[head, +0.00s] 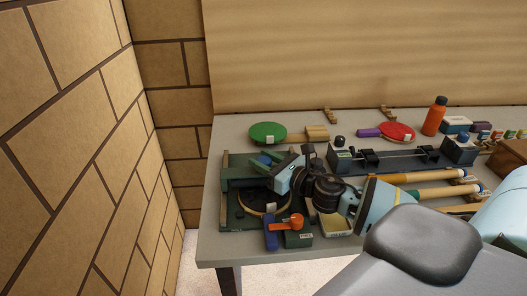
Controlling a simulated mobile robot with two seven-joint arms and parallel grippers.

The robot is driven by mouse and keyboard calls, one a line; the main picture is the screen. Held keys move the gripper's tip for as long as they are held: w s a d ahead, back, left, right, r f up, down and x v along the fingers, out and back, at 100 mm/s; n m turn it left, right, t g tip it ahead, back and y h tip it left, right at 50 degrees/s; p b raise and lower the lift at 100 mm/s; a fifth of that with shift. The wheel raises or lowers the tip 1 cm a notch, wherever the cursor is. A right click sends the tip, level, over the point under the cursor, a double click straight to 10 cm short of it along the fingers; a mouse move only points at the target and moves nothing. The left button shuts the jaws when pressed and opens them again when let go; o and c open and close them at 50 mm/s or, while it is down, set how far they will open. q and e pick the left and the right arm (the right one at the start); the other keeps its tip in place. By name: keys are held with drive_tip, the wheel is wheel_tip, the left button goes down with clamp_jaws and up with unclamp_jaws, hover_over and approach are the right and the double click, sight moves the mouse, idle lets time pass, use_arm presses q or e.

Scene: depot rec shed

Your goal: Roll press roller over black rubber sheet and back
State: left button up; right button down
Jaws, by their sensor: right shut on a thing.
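The black rubber sheet (257,201) is a round dark face with a pale edge, lying in a dark green frame at the left of the table; a small white tag shows at its near right. The press roller (243,175) appears to be the green bar lying across the frame at the sheet's far side. My right gripper (276,177) comes in from the right and is shut at the right part of this bar; its fingers and wrist hide the grip and part of the sheet. My left gripper is not in view.
An orange-handled tool (284,225) and a blue block lie at the frame's near edge. A green paddle (268,132) lies behind, a red paddle (397,131) and orange bottle (434,116) further right. A long clamp fixture (392,158) stands behind my right arm. A wall is close left.

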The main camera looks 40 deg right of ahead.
drive_tip(key=s+a, duration=0.1)
drive_tip(key=s+a+p, duration=0.1)
drive_tip(key=s, duration=0.1)
drive_tip(key=s+a, duration=0.1)
drive_tip(key=s, duration=0.1)
drive_tip(key=shift+s+a+r+p, duration=0.15)
drive_tip(key=shift+p, duration=0.2)
drive_tip(key=shift+s+a, duration=0.2)
drive_tip(key=shift+s, duration=0.2)
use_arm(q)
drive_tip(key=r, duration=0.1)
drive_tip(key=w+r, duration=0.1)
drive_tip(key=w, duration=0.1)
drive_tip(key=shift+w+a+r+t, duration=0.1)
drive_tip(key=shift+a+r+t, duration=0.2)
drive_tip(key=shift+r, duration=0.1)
use_arm(e)
drive_tip(key=shift+f, duration=0.3)
drive_tip(key=shift+s+a+f, duration=0.1)
drive_tip(key=c, duration=1.1)
unclamp_jaws()
drive_tip(key=shift+o, duration=0.9)
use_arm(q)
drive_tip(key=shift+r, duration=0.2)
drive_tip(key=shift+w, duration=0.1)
